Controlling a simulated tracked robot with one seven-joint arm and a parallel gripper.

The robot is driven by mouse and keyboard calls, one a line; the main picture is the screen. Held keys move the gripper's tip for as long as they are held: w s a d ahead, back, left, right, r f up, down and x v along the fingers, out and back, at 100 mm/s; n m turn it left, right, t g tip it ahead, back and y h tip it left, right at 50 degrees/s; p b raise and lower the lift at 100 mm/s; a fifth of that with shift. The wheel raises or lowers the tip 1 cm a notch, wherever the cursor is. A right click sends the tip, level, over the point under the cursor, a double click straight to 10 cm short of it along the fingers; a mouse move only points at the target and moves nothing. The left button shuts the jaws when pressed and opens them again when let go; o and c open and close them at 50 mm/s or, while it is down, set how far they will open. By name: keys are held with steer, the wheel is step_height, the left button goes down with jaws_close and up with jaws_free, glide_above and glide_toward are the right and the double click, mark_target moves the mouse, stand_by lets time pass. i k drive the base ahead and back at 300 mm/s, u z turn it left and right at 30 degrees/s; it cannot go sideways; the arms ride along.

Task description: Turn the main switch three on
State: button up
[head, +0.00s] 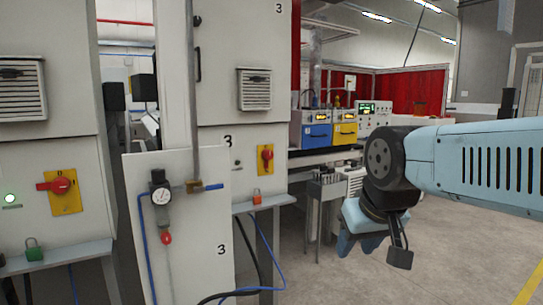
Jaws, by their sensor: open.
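The main switch three (265,158) is a red rotary handle on a yellow plate, on the front of the grey cabinet marked 3 (222,60). Its handle looks upright. A small dark round lamp (237,162) sits left of it and looks unlit. My gripper (361,246) hangs to the right of the cabinet, pointing down, open and empty. It is well apart from the switch. The gap between its fingers is only partly visible.
A panel marked 3 (208,220), with a pressure gauge (161,196) and a blue-handled valve (205,187), stands in front of the cabinet's lower left. A red padlock (256,195) sits on the ledge below the switch. Another cabinet's red switch (62,186) lies horizontal beside a lit green lamp (10,198).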

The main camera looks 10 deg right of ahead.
mark_target(267, 154)
steer(key=i, duration=0.85)
steer(key=u, duration=0.05)
